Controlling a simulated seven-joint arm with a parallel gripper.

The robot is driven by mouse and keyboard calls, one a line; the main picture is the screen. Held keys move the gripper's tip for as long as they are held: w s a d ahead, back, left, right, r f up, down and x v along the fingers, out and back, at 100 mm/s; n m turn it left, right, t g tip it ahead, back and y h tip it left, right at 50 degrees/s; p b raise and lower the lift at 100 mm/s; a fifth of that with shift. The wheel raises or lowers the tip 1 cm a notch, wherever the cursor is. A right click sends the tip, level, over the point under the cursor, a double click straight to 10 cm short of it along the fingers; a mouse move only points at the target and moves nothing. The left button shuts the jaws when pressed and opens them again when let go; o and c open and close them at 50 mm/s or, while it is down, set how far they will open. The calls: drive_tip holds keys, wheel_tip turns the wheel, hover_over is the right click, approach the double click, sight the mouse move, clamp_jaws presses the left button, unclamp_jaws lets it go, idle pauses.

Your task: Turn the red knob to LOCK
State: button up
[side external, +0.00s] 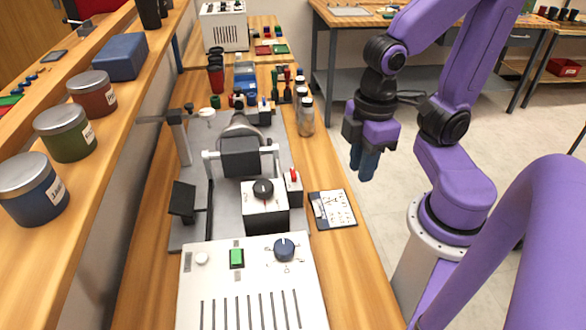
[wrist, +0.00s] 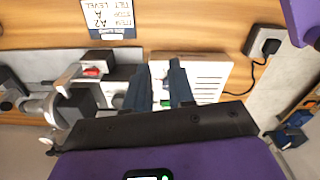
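The red knob (side external: 294,174) sits on top of a small light-grey block beside the white box with a black dial. It also shows as a small red patch in the wrist view (wrist: 92,72), left of my fingers. I cannot read any LOCK marking or tell the knob's exact setting. My gripper (side external: 363,176) hangs in the air to the right of the bench's instruments, apart from the knob and pointing down. In the wrist view its two dark blue fingers (wrist: 160,66) stand apart with nothing held between them.
The white box with the black dial (side external: 265,218) stands left of the knob. A white slotted control panel (side external: 215,292) with a green button and blue knob is in front. A printed card (side external: 332,209) lies to the right. Bottles (side external: 306,118) stand behind. A shelf with jars (side external: 65,133) runs along the left.

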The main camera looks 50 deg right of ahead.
drive_tip(key=w+r+m, duration=0.2)
drive_tip(key=w+m, duration=0.9)
drive_tip(key=m, duration=0.9)
approach(293, 172)
wheel_tip(293, 172, down, 8)
drive_tip(key=shift+w+a+f, duration=0.1)
drive_tip(key=shift+a+f, duration=0.05)
drive_tip(key=shift+f, duration=0.1)
drive_tip(key=shift+c, duration=0.3)
clamp_jaws()
